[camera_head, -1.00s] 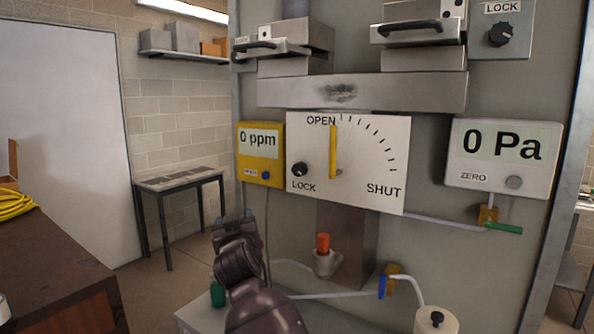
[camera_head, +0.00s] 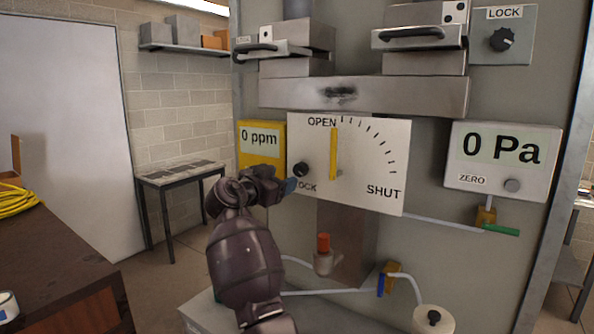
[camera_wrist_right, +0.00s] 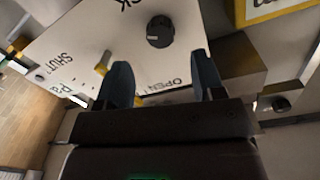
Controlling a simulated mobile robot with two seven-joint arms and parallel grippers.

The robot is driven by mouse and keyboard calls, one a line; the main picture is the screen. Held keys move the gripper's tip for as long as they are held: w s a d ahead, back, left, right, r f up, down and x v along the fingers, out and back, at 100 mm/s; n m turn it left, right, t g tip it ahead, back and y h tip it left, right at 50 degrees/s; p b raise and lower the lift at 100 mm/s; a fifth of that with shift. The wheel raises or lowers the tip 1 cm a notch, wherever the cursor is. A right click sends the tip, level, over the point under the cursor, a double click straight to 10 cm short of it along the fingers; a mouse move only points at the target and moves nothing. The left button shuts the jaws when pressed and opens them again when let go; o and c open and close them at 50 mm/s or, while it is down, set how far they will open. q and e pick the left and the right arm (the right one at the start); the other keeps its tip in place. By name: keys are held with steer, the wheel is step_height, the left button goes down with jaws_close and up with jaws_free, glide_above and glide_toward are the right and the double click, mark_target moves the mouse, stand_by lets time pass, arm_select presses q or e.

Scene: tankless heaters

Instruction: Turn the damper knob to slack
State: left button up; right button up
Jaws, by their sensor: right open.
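The black damper knob (camera_head: 301,169) sits at the lower left of the white damper plate (camera_head: 370,145), by the word LOCK. A yellow lever (camera_head: 334,150) on the plate points up toward OPEN. My right gripper (camera_head: 288,186) is just below and left of the knob and covers part of the LOCK label. In the right wrist view, my right gripper's blue-grey fingers (camera_wrist_right: 163,80) are open with nothing held between them. The knob (camera_wrist_right: 160,31) lies beyond the fingertips there, apart from both. My left gripper is not in view.
A yellow 0 ppm meter (camera_head: 260,139) is close left of the plate. A 0 Pa gauge (camera_head: 502,160) is at right. Another LOCK knob (camera_head: 502,39) is at upper right.

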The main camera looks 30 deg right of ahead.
mark_target(297, 172)
steer(key=p+x, duration=0.1)
steer(key=x, duration=0.4)
steer(key=shift+w+d+r, duration=0.1)
steer(key=shift+d, duration=0.2)
steer(key=shift+p+x, duration=0.35)
steer(key=shift+x, duration=0.5)
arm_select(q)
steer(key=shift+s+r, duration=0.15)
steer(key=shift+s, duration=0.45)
arm_select(e)
steer(key=c, duration=0.9)
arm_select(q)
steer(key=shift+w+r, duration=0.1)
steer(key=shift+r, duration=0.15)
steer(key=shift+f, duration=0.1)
